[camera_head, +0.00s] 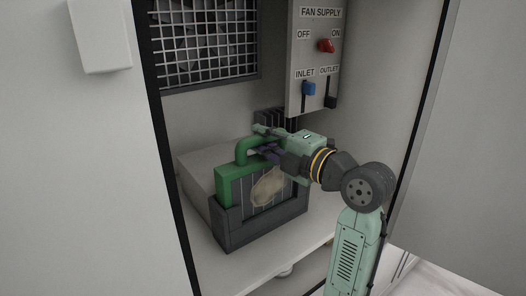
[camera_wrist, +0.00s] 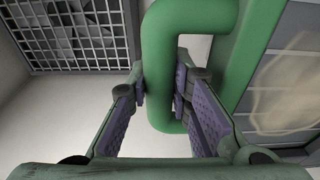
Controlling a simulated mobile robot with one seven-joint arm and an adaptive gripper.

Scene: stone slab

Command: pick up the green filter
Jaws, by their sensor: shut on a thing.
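The green filter (camera_head: 224,187) stands in a dark grey holder (camera_head: 250,234) inside the cabinet. My gripper (camera_head: 262,143) reaches in from the right at the handle. In the wrist view, my gripper (camera_wrist: 160,92) has its two purple-padded fingers on either side of the green handle (camera_wrist: 157,60), shut on it. The filter's frame and stained face (camera_wrist: 290,85) show at the right of that view. The filter's lower part is hidden by the holder's front wall.
A fan grille (camera_head: 205,40) is on the back wall at upper left. A control panel (camera_head: 316,60) with a red switch (camera_head: 326,46), a blue inlet lever (camera_head: 309,88) and a dark outlet lever (camera_head: 331,102) hangs above my gripper. Cabinet walls stand close on both sides.

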